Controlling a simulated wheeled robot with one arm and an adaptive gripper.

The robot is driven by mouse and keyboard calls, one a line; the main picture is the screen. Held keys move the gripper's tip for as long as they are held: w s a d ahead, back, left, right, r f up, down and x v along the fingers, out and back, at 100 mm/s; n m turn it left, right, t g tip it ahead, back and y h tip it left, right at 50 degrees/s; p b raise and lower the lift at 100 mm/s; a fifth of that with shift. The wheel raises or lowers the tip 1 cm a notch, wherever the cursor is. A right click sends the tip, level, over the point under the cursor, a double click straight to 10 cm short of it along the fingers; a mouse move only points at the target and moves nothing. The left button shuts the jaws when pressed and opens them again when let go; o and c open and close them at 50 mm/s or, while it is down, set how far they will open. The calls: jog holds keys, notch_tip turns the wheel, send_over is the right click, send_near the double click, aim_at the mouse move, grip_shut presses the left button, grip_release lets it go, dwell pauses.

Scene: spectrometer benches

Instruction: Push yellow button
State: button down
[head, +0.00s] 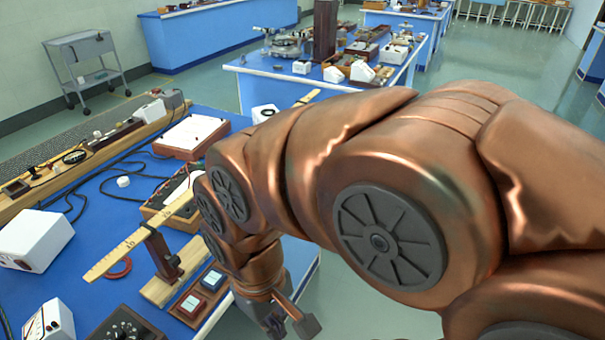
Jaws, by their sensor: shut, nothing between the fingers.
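No yellow button shows in the head view. My arm covers the area just to the right of and behind this board, so anything there is hidden. My gripper (298,320) hangs at the bottom middle, to the right of the board and apart from it. It is shut and empty, seen partly behind my own wrist.
A wooden ruler (130,250) on a stand rises close to the buttons. A white box (36,240), cables and instruments crowd the blue bench (90,205). Another blue bench (285,90) stands behind. A grey trolley (85,60) is at the back left.

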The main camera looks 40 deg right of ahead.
jog(key=shift+w, duration=0.1)
jog(key=w+d+r+m+t+y+b, duration=0.1)
jog(key=w+d+m+t+y+b, duration=0.2)
jog(key=w, duration=1.2)
jog(key=w+d+t+b, duration=0.25)
jog(key=w+d, duration=0.35)
jog(key=w, duration=0.9)
jog(key=w+d+m+t+h+b, duration=0.1)
jog(key=w+d+m+t, duration=0.1)
jog(key=w+d, duration=0.35)
jog(key=w+d+m+t+b, duration=0.1)
jog(key=w+d+t, duration=0.1)
jog(key=d, duration=0.7)
jog(key=d+f+m+h+b, duration=0.1)
jog(key=d+f+m, duration=0.1)
jog(key=d, duration=0.8)
jog(key=d+f+m+t+h, duration=0.1)
jog(key=d+f+m+h, duration=0.1)
jog(key=d, duration=0.9)
jog(key=shift+w+m+b, duration=0.2)
jog(key=shift+m+b, duration=0.1)
jog(key=shift+b, duration=0.05)
jog(key=shift+a+f+t, duration=0.1)
jog(key=shift+t, duration=0.15)
jog(key=shift+f+b, duration=1.75)
jog(key=shift+f, duration=2.55)
